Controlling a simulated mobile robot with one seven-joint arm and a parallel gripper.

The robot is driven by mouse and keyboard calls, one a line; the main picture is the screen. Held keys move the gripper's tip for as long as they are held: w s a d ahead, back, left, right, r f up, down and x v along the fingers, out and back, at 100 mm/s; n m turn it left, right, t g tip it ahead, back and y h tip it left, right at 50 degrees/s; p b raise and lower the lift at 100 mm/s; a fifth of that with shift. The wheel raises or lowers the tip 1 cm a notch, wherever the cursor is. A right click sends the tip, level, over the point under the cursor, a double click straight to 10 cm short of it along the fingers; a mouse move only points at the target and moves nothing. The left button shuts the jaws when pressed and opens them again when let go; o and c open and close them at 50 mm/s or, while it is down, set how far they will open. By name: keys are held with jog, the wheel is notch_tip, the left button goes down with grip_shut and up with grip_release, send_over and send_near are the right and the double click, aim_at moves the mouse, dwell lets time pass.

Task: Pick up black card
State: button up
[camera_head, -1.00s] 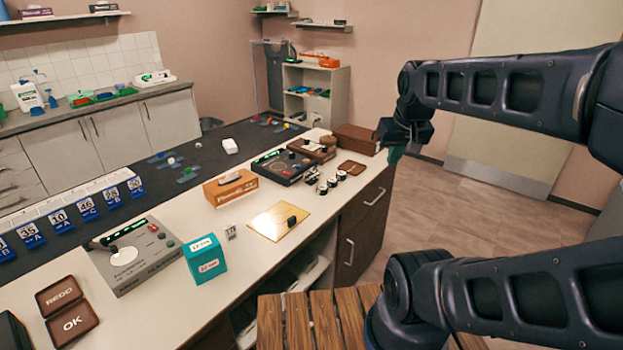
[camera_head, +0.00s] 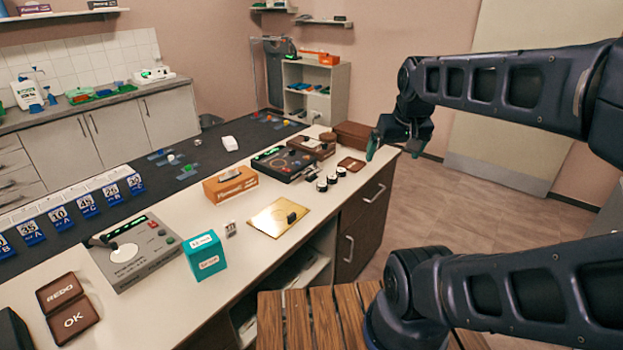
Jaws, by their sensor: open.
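I cannot make out a clear flat black card. A small black block (camera_head: 291,217) stands on a shiny gold plate (camera_head: 265,222) near the front edge of the long counter (camera_head: 230,282); I cannot tell if it is the card. My gripper (camera_head: 374,146) is open at the counter's far right end, beside a brown pad (camera_head: 351,165). It is to the right of and beyond the gold plate, apart from the black block. I see nothing between its fingers, though they are small and dark here.
A black device (camera_head: 282,163), an orange box (camera_head: 229,184), a teal box (camera_head: 205,255) and a grey device (camera_head: 138,252) stand along the counter.

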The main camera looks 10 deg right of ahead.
jog(key=shift+w, duration=0.1)
jog(key=n+g, duration=0.5)
jog(key=n, duration=0.4)
send_over(311, 171)
notch_tip(311, 171, down, 27)
jog(key=shift+r, duration=0.15)
notch_tip(311, 171, down, 10)
jog(key=shift+d+f, duration=0.1)
jog(key=c, duration=0.8)
